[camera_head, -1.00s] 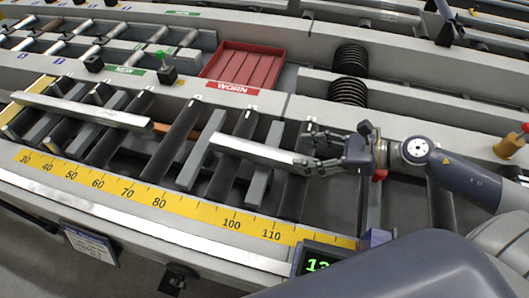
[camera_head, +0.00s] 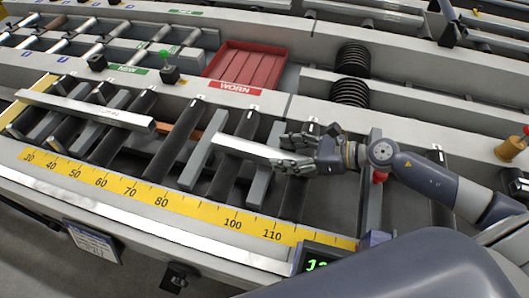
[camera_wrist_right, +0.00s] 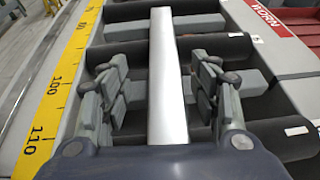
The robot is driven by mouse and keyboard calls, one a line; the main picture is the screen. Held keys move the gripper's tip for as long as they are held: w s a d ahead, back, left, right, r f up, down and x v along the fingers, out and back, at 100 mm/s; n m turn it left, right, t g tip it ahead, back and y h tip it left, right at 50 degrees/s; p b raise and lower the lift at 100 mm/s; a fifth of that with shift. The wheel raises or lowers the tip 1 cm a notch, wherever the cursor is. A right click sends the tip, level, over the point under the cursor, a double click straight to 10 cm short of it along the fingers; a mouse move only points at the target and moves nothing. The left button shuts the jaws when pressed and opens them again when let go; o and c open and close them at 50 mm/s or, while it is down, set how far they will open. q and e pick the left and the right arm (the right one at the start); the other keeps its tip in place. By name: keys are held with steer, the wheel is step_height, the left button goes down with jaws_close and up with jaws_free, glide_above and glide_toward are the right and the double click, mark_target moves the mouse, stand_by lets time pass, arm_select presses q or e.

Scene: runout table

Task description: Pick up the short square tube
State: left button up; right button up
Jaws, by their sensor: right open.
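The short square tube (camera_head: 243,147) is a bright silver bar lying across the dark rollers in the middle of the runout table. In the right wrist view the tube (camera_wrist_right: 166,62) runs lengthwise between the fingers. My right gripper (camera_head: 292,151) is at the tube's right end, with its fingers on either side of it. In the wrist view the gripper (camera_wrist_right: 160,84) is open, with a gap on each side of the tube. The tube's near end is hidden behind the gripper body. My left gripper is not in view.
A longer silver tube (camera_head: 85,108) lies across the rollers at the left. A yellow scale (camera_head: 150,196) runs along the front edge. A red tray (camera_head: 245,66) labelled WORN stands behind. Grey slats (camera_head: 201,150) lie between the rollers, close to the short tube.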

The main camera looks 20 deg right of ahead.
mark_target(265, 150)
steer(key=w+a, duration=0.1)
steer(key=w+a+f+p, duration=0.1)
steer(key=shift+w+a, duration=0.1)
steer(key=shift+w, duration=0.2)
steer(key=shift+w+a+f, duration=0.2)
steer(key=shift+a+f, duration=0.05)
steer(key=shift+a, duration=0.15)
jaws_close()
